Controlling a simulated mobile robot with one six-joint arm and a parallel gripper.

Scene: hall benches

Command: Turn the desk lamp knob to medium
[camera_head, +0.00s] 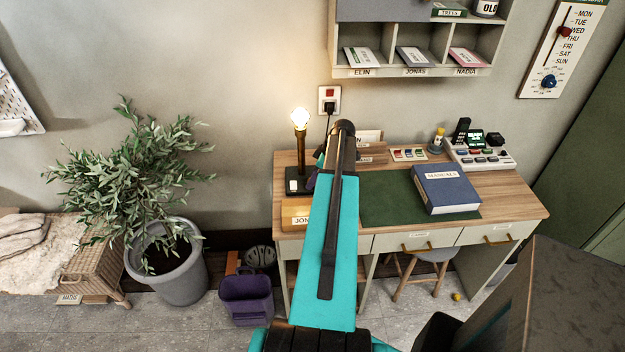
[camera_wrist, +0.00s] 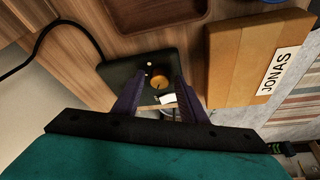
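The desk lamp (camera_head: 301,120) stands at the left end of the desk with its bare bulb glowing. Its stem is dark and brassy and its base is black with a white label. In the wrist view the black base (camera_wrist: 118,72) lies under my gripper (camera_wrist: 157,84). A round brass-coloured part (camera_wrist: 160,85), knob or stem, I cannot tell which, shows between the purple fingers, with a small pale mark beside it. The fingers are apart, with a gap seen on both sides of it. In the head view my arm hides most of the gripper.
A brown box marked JONAS (camera_wrist: 248,68) lies close to the lamp base. A wooden tray (camera_wrist: 195,14) and a black cord (camera_wrist: 38,42) are also near. A blue MANUALS binder (camera_head: 445,190) lies on a green mat (camera_head: 385,203) to the right.

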